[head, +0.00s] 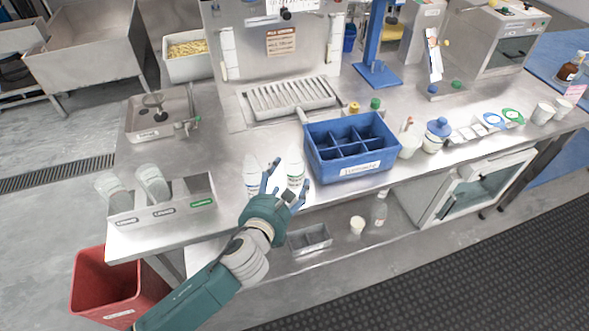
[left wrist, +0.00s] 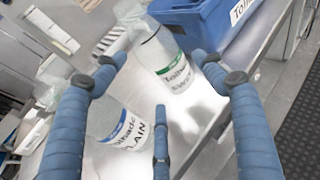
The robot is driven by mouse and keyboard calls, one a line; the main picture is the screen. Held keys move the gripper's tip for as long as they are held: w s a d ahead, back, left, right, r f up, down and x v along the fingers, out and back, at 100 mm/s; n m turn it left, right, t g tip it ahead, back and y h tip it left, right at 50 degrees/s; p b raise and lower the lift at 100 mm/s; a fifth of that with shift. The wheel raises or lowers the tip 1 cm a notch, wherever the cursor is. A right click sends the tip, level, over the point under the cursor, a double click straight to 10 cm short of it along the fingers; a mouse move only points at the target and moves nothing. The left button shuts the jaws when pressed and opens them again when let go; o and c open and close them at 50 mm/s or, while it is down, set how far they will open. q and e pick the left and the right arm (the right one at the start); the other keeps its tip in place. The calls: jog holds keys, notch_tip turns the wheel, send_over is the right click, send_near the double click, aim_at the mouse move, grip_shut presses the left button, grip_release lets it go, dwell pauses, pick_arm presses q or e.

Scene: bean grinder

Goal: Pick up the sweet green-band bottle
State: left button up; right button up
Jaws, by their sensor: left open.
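The sweet bottle (head: 294,166) is white with a green band and stands upright on the steel counter, left of the blue divided box. It also shows in the left wrist view (left wrist: 172,66), with a green-striped label reading SWEET. A similar blue-band bottle (head: 251,174) stands to its left; its label reads PLAIN in the left wrist view (left wrist: 122,130). My left gripper (head: 289,178) is open at the counter's front edge, its blue fingers spread in front of the bottles. In the left wrist view the left gripper (left wrist: 159,78) has the sweet bottle beyond its fingertips. My right gripper is not in view.
The blue divided box (head: 349,168) stands close to the right of the sweet bottle. A labelled steel holder (head: 163,213) with two clear scoop-like items is at the left. A lower shelf (head: 340,241) holds a small steel tray, a cup and a bottle.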

aim_at(287, 176)
pick_arm(q)
jog(key=x, duration=0.4)
jog(key=shift+w, duration=0.15)
jog(key=shift+w+d+f, duration=0.1)
jog(key=shift+w+f, duration=0.05)
jog(key=shift+w, duration=0.3)
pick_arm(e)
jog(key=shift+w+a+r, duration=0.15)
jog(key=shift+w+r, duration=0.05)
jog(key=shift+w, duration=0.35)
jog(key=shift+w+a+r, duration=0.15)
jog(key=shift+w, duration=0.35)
pick_arm(q)
jog(key=shift+s, duration=0.1)
jog(key=c, duration=0.7)
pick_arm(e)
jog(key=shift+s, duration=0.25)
